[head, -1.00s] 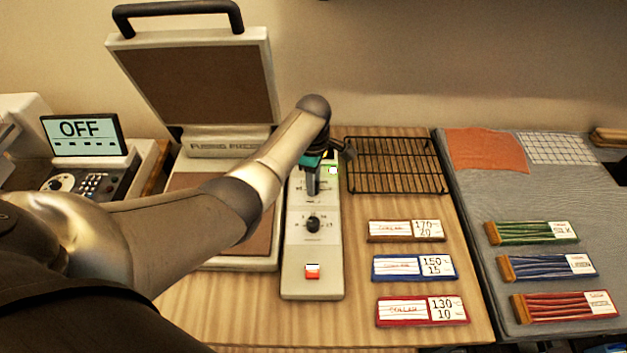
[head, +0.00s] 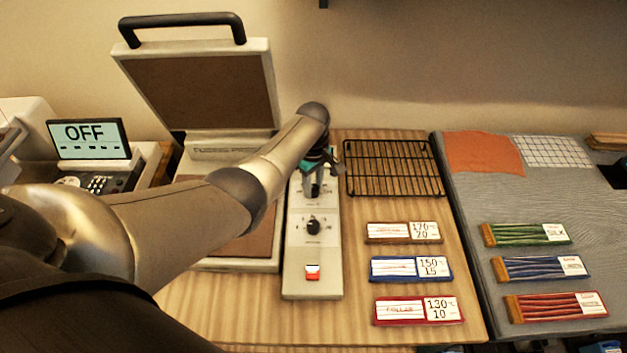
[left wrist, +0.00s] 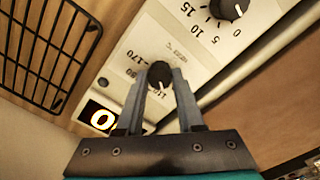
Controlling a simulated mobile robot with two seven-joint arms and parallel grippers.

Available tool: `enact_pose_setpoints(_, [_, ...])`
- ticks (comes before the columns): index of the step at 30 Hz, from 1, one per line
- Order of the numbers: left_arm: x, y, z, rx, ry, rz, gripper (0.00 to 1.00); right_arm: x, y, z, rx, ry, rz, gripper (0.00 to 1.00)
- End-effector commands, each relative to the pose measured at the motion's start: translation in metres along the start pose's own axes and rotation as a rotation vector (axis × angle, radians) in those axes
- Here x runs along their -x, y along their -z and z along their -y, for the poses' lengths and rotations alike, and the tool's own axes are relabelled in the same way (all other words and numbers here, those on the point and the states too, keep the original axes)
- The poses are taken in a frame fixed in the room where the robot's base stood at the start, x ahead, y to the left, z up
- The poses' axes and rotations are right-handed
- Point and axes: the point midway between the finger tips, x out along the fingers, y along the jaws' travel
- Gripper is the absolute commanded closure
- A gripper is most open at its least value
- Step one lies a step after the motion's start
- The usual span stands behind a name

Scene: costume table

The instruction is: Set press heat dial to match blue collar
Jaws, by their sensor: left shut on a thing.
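My left gripper (head: 313,190) reaches down onto the upper part of the press's pale control panel (head: 298,262). In the left wrist view its two fingers (left wrist: 160,88) are shut on the black heat dial (left wrist: 159,71). A printed 170 shows beside the dial; other marks are partly hidden by the fingers, and I cannot read the exact setting. The blue collar card (head: 411,269) lies on the wooden board and reads 150 and 15. A second black dial (head: 313,227) sits lower on the panel; it also shows in the left wrist view (left wrist: 229,7), with 5, 10 and 15 around it. My right gripper is not in view.
The heat press (head: 205,92) stands open left of the panel. A black wire rack (head: 393,168) is to the right. Brown (head: 403,232) and red (head: 418,310) cards flank the blue one. A red-and-white switch (head: 312,272) is at the panel's front. A screen (head: 88,138) reads OFF.

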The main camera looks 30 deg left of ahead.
Motion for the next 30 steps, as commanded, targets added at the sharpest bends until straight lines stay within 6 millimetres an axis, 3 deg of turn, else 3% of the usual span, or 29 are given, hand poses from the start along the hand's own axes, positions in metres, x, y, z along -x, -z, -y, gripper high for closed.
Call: enact_pose_setpoints(30, [-0.001,0.000,0.001,-0.967,0.000,0.017,1.00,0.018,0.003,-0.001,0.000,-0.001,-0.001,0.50])
